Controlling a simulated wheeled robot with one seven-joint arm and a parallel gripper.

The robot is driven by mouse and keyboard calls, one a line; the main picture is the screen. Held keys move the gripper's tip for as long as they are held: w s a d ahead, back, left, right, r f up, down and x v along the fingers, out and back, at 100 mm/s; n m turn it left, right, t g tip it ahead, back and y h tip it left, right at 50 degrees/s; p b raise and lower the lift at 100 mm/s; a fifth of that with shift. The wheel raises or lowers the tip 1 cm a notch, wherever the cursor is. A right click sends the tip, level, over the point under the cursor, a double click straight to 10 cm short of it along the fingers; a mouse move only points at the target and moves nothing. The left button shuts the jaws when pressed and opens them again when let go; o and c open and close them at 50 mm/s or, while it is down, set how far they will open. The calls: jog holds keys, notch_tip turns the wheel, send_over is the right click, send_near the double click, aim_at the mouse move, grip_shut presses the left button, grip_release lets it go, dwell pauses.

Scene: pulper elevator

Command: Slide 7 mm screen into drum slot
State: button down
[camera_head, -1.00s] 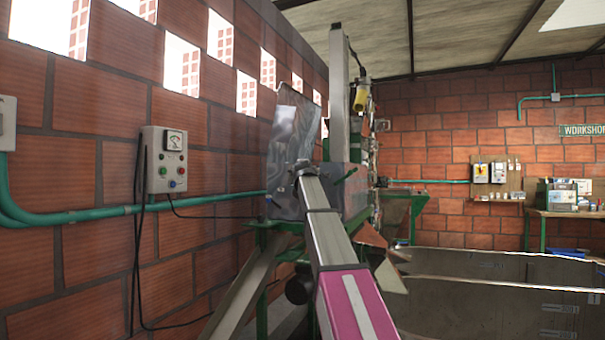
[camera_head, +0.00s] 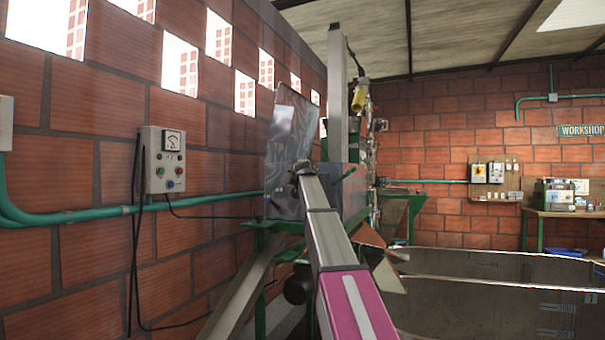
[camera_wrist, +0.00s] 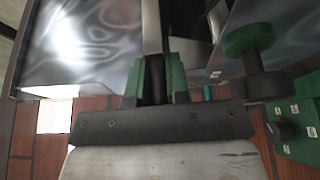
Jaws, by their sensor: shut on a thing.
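My gripper (camera_wrist: 154,72) has two green fingers, shut on a narrow piece that I take to be the 7 mm screen (camera_wrist: 152,25). It shows as a thin pale strip rising from between the fingers, seemingly edge-on; its holes cannot be made out. In the head view, my arm reaches to the machine (camera_head: 354,190), and the fingers and the held piece are hidden. A shiny metal sheet (camera_head: 289,130) stands upright there, and shows left of the fingers in the wrist view (camera_wrist: 80,45). The drum slot cannot be made out.
A green knob (camera_wrist: 247,39) on a dark shaft is close on the right of the fingers. A control box (camera_head: 164,160) with a dial hangs on the left brick wall. Grey tanks (camera_head: 490,264) stand at the lower right, and a workbench (camera_head: 565,214) is beyond them.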

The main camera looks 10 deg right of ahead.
jog(key=shift+w+d, duration=0.6)
jog(key=shift+w, duration=0.35)
jog(key=shift+w+d, duration=0.65)
jog(key=shift+w, duration=0.25)
jog(key=shift+w+d, duration=0.6)
jog(key=shift+w, duration=0.35)
dwell(0.4)
jog(key=c, duration=1)
grip_release()
jog(key=s, duration=0.3)
jog(key=s+a, duration=0.1)
jog(key=s, duration=0.3)
jog(key=s+a, duration=0.1)
jog(key=s, duration=0.2)
jog(key=shift+s, duration=0.3)
